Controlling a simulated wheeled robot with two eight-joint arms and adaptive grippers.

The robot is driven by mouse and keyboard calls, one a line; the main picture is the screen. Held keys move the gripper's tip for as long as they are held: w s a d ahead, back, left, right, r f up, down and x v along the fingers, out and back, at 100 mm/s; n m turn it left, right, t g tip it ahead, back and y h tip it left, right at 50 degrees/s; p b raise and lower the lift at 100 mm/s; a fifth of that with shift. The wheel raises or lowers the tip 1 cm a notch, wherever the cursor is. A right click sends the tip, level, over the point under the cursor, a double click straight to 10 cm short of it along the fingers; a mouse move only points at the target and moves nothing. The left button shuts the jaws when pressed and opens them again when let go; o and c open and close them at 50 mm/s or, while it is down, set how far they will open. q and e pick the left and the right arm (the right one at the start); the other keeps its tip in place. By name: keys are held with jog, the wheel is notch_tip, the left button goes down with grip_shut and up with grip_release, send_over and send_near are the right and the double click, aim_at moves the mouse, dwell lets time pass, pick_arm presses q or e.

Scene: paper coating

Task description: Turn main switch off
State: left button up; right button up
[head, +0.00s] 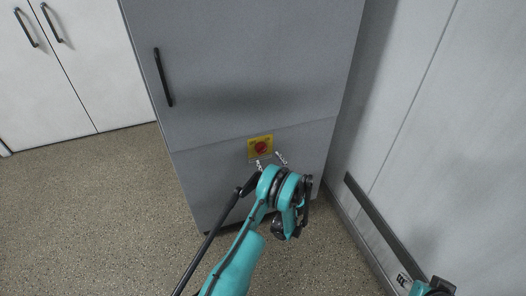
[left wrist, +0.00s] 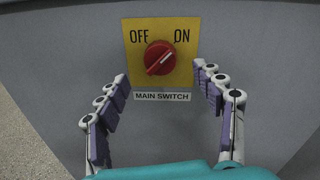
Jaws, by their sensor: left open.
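The main switch is a red rotary knob (head: 261,147) on a yellow plate (head: 251,154), low on the front of a grey cabinet. In the left wrist view the knob (left wrist: 160,58) has a white line slanting up to the right, toward the word ON. OFF is printed at the plate's upper left, and a "MAIN SWITCH" label (left wrist: 162,97) sits below. My left gripper (head: 270,161) is open in front of the plate's lower edge. In the left wrist view its fingers (left wrist: 161,76) are spread either side of the plate, with nothing between them touching the knob.
The grey cabinet (head: 240,70) has a black vertical handle (head: 163,77) on its upper door. White cupboards (head: 70,80) stand at the left. A pale wall (head: 460,140) with a dark rail (head: 385,230) is close at the right. The speckled floor (head: 90,220) is clear at the left.

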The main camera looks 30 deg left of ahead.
aim_at(263, 151)
pick_arm(q)
jog(key=b+x, duration=0.1)
jog(key=x, duration=0.5)
jog(key=shift+w+a+f, duration=0.1)
jog(key=shift+w+a, duration=0.3)
jog(key=shift+a, duration=0.05)
jog(key=c, duration=1.2)
